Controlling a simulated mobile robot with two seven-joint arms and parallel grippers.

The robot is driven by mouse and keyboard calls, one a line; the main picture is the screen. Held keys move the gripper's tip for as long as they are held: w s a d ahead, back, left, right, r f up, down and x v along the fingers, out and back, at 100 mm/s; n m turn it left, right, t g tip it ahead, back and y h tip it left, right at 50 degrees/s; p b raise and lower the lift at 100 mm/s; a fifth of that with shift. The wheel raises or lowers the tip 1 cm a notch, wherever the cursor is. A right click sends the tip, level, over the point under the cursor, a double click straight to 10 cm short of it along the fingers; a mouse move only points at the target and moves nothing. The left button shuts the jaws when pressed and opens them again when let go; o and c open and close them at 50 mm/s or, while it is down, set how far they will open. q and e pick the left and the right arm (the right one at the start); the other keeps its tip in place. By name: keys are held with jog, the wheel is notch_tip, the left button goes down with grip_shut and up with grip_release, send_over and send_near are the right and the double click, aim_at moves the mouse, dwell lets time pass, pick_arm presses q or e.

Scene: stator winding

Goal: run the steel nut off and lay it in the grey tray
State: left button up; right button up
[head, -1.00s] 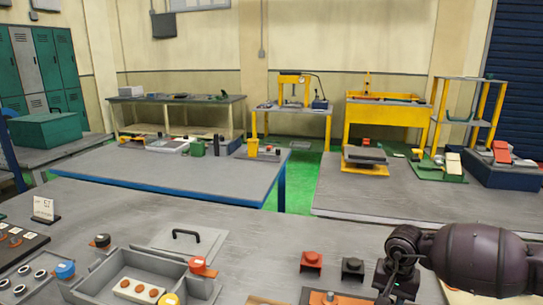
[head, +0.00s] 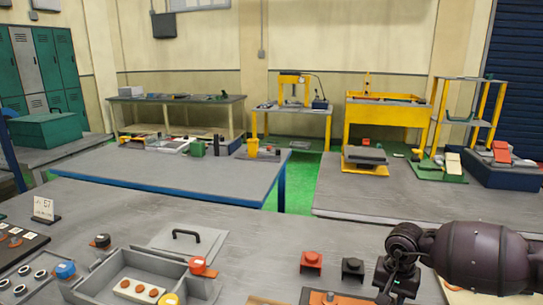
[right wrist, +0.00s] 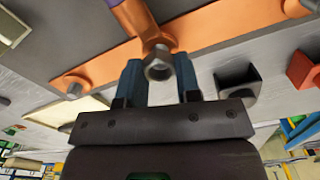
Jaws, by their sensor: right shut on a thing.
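In the right wrist view the steel nut (right wrist: 158,66) sits at the end of an orange part (right wrist: 150,25), between the two blue fingers of my right gripper (right wrist: 160,82). The gripper is shut on the nut. In the head view my right gripper (head: 396,290) is low at the right, beside an orange fixture (head: 335,298) cut off by the bottom edge; the nut cannot be made out there. A grey open tray (head: 205,288) stands at the lower left, with a white strip with orange discs inside. My left gripper is not in view.
A red block (head: 311,262) and a black block (head: 352,268) stand just left of my right gripper. A grey lid with a black handle (head: 188,236) lies behind the tray. Coloured knobs surround the tray. The bench between tray and red block is mostly clear.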

jog(key=shift+r, duration=0.1)
jog(key=shift+r+p, duration=0.6)
jog(key=shift+r, duration=0.75)
jog(key=shift+r+p, duration=0.4)
jog(key=shift+r, duration=1.2)
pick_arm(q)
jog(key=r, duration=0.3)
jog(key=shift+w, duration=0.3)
pick_arm(e)
jog(key=shift+f, duration=0.1)
